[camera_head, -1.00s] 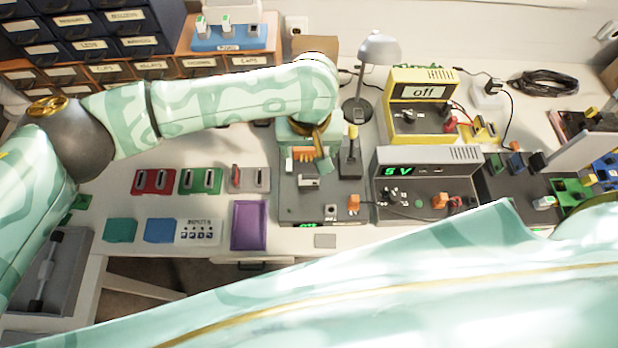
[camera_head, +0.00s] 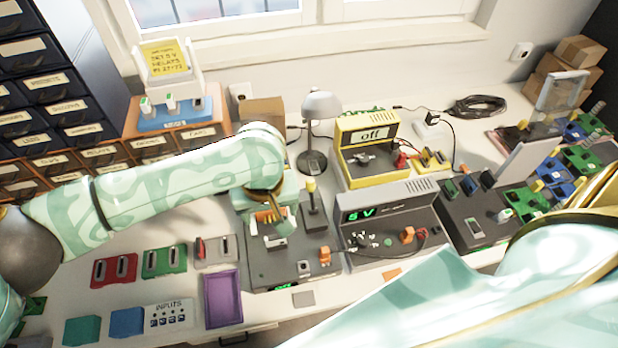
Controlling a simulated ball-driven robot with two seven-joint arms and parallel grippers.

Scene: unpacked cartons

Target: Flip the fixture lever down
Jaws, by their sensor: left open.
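The test fixture is a dark grey box (camera_head: 262,266) on the bench, with a small green display at its front edge. Its lever (camera_head: 311,188) has a yellow knob and stands upright at the fixture's back right. My left gripper (camera_head: 272,228) is open over the fixture's left half, to the left of the lever and apart from it in the picture. The gripper hides part of the fixture's top; orange and light grey parts show by its fingers. My right arm fills the lower right; its gripper is out of view.
A grey supply (camera_head: 400,205) reading 5 V stands right of the fixture, with a yellow unit (camera_head: 375,135) reading off behind it. A lamp (camera_head: 322,105) stands behind the lever. A purple tray (camera_head: 222,298) and red and green modules (camera_head: 164,261) lie left.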

